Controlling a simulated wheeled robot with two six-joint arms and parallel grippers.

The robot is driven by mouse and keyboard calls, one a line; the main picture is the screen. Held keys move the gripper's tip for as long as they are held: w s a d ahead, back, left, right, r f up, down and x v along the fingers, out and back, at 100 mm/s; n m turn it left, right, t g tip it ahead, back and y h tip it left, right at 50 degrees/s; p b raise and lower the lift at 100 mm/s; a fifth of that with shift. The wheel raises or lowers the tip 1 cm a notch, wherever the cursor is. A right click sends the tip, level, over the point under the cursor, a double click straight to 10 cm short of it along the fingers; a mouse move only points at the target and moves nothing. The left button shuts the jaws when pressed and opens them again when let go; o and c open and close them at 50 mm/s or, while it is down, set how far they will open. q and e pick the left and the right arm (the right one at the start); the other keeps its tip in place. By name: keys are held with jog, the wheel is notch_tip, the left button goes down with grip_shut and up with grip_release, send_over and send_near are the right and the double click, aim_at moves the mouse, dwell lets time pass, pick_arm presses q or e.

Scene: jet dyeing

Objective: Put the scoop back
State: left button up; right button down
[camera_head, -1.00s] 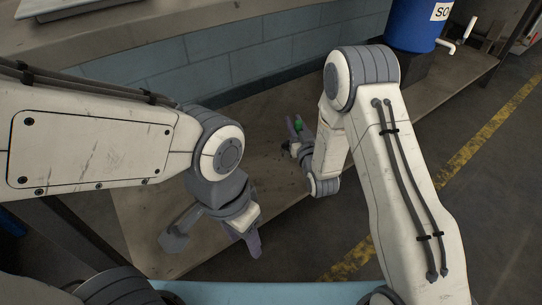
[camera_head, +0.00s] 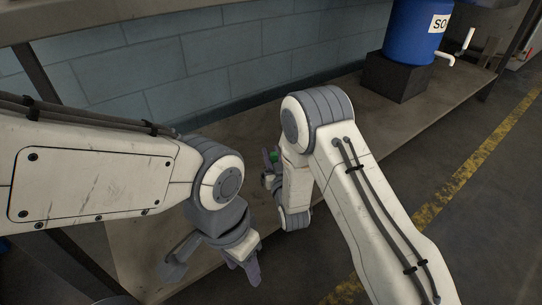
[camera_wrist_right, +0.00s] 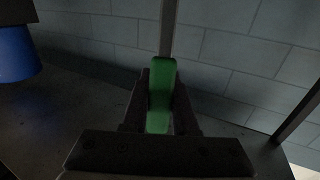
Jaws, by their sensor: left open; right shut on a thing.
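My right gripper (camera_head: 268,180) is shut on the green handle of the scoop (camera_head: 274,156), over the low grey shelf. The right wrist view shows the green handle (camera_wrist_right: 161,85) between the fingers (camera_wrist_right: 158,105), with a grey shaft rising from it; the scoop's bowl is not visible. In the head view, the wrist and forearm hide most of the scoop. My left gripper (camera_head: 212,270) is open and empty, fingers pointing down, nearer to me at the shelf's front left part. No holder for the scoop can be made out.
The grey shelf (camera_head: 345,125) runs along a blue-grey block wall (camera_head: 240,65). A blue barrel (camera_head: 408,32) with a white tap stands on a dark block (camera_head: 398,76) at the back right. A worktop edge crosses the top left. The shelf between barrel and right arm is clear.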

jog(key=shift+f, duration=0.1)
jog(key=c, duration=0.7)
grip_release()
